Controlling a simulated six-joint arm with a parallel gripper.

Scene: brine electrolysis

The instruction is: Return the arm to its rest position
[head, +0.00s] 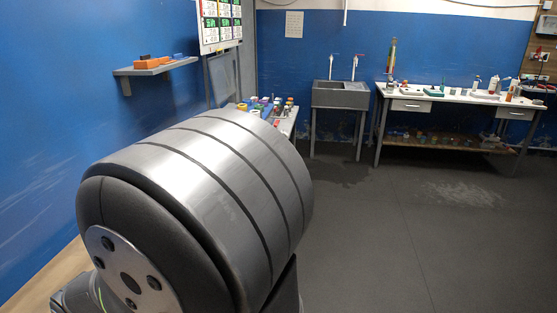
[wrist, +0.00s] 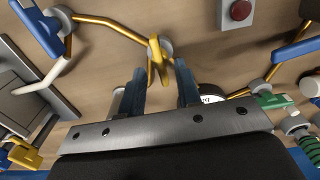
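My gripper (wrist: 160,70) shows in the wrist view with its two dark blue-grey fingers apart. It is open, and nothing is clamped between the fingers. A yellow looped pipe or handle (wrist: 156,58) stands just beyond the fingertips; I cannot tell how far away it is. A wooden board (wrist: 110,60) with pipes and fittings fills the wrist view behind it. In the head view a large grey arm link of mine fills the lower left, and my gripper is not visible there.
Around the gripper are a red button (wrist: 240,11), a white round gauge (wrist: 209,98) partly behind the right finger, and a green fitting (wrist: 274,100). In the head view, a sink (head: 341,95) and a white workbench (head: 455,97) stand at the back. Open floor (head: 400,220) lies right.

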